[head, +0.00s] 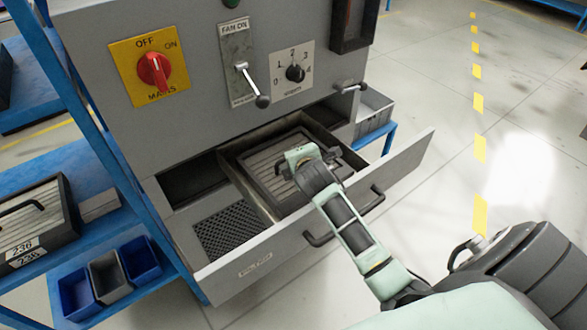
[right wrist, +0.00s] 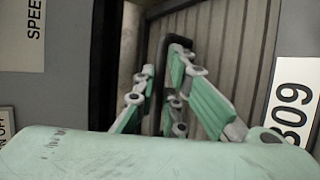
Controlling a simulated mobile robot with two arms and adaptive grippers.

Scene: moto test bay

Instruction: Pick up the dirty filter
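The dirty filter (head: 268,165), a dark framed panel with grimy ribs, lies in the open drawer (head: 420,150) of the grey machine. In the right wrist view its ribbed face (right wrist: 225,45), a black handle (right wrist: 160,55) and a white number label (right wrist: 292,105) show. My right gripper (head: 300,158) is over the filter in the drawer; its fingertips are hidden in the head view. In the right wrist view its green-padded fingers (right wrist: 170,90) are spread apart, with the handle between or just beyond them. Contact cannot be told. My left gripper is not in view.
A blue shelf rack (head: 60,150) stands at left, holding another filter-like panel with a handle (head: 35,220) and small bins (head: 108,275). The machine has a red switch (head: 154,72) and a lever (head: 250,85) above the drawer. A grey crate (head: 374,112) stands behind the drawer. Floor at right is clear.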

